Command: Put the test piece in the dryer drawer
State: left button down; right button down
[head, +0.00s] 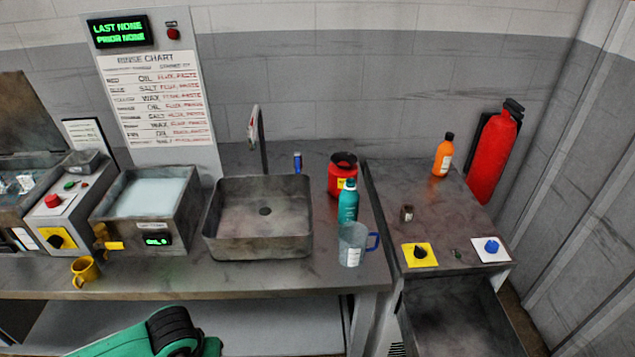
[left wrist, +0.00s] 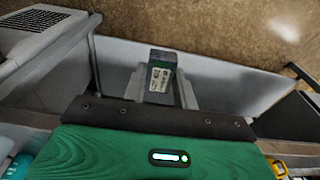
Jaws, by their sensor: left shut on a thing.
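The test piece, a small dark block (left wrist: 161,62) with a pale printed label, shows in the left wrist view. My left gripper (left wrist: 162,92) is shut on it, with one grey finger on each side. In the head view only part of my green left arm shows at the bottom; the gripper and the block are out of that picture. The drawer (head: 455,310) under the right-hand unit is pulled open in the head view, and its visible inside looks empty. My right gripper is in neither view.
The sink (head: 258,245), a clear jug (head: 352,246), a teal bottle (head: 348,202) and a red can (head: 341,178) stand on the bench. A yellow mug (head: 84,271) is near its front edge. An orange bottle (head: 443,156) stands on the right-hand unit, beside a red extinguisher (head: 494,153).

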aim_at(459, 336)
jog(key=i+l, duration=0.1)
jog(key=l, duration=1.35)
jog(key=i+l, duration=0.1)
jog(key=l, duration=1.3)
